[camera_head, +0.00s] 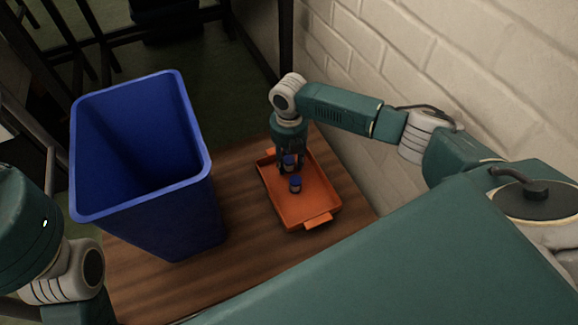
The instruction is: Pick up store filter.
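Two small cylinders with blue caps show in the orange tray area, and I take them for filters. The nearer cylinder (295,184) stands on the tray floor, apart from my fingers. The farther cylinder (289,161) is at my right gripper (291,166), with a dark finger on either side of it. The fingers point down over the far part of the orange tray (318,214). I cannot tell whether they touch the cylinder or whether it is lifted. My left arm shows at the lower left; its gripper is out of view.
A tall blue bin (196,217) stands on the wooden table (249,256), left of the tray. A white brick wall (370,50) runs along the right side. Bare table lies between bin and tray. Dark metal frames stand at the back left.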

